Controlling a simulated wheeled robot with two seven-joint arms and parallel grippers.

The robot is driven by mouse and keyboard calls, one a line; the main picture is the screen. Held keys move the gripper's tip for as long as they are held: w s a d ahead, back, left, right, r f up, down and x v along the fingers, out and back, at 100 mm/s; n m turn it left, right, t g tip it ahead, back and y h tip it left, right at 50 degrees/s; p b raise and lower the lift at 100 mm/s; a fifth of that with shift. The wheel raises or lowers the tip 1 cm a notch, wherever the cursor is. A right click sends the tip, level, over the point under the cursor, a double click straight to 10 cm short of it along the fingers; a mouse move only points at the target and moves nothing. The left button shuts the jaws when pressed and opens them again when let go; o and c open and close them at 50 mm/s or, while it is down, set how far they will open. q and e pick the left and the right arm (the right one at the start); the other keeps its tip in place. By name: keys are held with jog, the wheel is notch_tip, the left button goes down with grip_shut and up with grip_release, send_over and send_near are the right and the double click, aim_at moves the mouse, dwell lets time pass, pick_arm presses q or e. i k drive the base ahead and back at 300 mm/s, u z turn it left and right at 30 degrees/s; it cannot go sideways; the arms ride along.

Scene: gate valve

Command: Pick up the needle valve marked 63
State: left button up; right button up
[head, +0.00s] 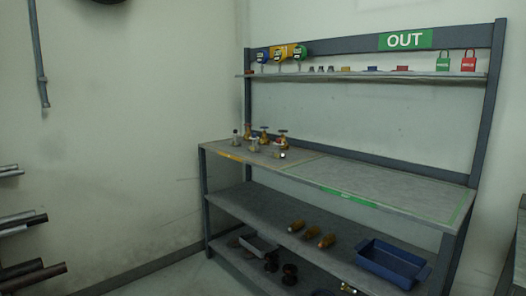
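A cluster of several small valves stands on the left end of the workbench top (340,170). Some are brass coloured, such as one at the back (264,134) and one at the right (283,138). Paler, silvery ones stand in front, such as one in the middle (254,145) and one at the front right (278,150). A small one (235,139) stands at the left edge of the group. They are too far away to read any number, so I cannot tell which is marked 63. Neither of my grippers shows in this view.
The bench's right half, outlined in green, is bare. An upper shelf (360,75) holds small items under an OUT sign (405,39). Below are brass cylinders (310,234), a blue bin (392,263) and a grey tray (258,245). Pipes (25,220) stick out at left.

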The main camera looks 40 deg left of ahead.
aim_at(235, 142)
jog(key=u, duration=1.45)
